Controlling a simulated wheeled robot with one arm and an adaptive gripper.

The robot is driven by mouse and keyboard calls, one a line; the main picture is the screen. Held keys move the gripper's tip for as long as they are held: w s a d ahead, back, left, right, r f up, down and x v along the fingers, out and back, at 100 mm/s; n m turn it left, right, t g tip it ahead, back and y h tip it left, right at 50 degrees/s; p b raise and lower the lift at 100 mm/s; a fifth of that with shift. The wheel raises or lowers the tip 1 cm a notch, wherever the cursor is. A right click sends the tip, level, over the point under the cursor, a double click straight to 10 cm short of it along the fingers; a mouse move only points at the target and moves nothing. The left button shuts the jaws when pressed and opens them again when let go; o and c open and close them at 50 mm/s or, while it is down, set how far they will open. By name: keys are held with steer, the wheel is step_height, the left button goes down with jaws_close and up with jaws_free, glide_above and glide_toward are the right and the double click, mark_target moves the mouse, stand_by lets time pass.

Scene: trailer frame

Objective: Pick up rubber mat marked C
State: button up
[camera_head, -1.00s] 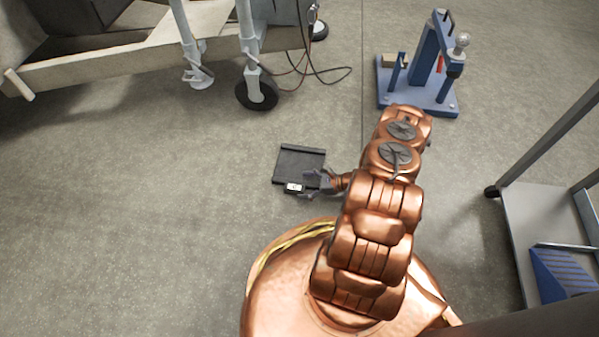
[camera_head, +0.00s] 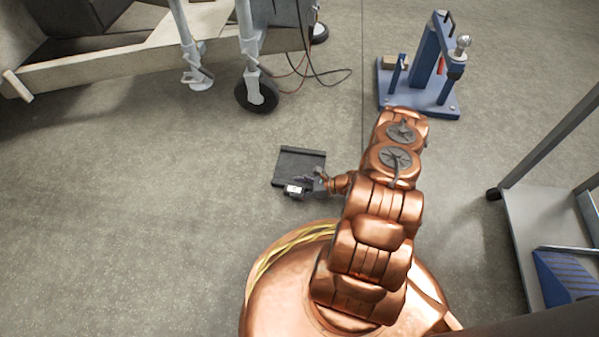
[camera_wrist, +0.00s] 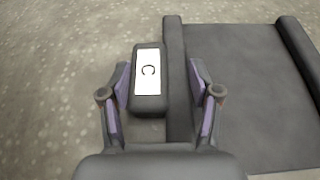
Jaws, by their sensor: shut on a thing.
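The black rubber mat (camera_head: 302,162) lies on the concrete floor in the head view, left of my arm. In the wrist view the flat mat (camera_wrist: 250,85) has raised strips along its left and right edges. A dark block with a white label reading C (camera_wrist: 149,72) sits at its left edge; the label also shows in the head view (camera_head: 293,189). My gripper (camera_wrist: 162,85) is shut on this labelled block and the mat edge beside it, one finger on each side. In the head view my gripper (camera_head: 309,183) is at the mat's near edge.
A trailer frame with a jack wheel (camera_head: 257,93) and loose cables (camera_head: 325,72) stands beyond the mat. A blue hitch stand (camera_head: 425,75) is at the back right. A grey cart (camera_head: 530,225) stands at the right. The floor to the left is clear.

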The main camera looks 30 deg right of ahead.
steer(key=c, duration=0.7)
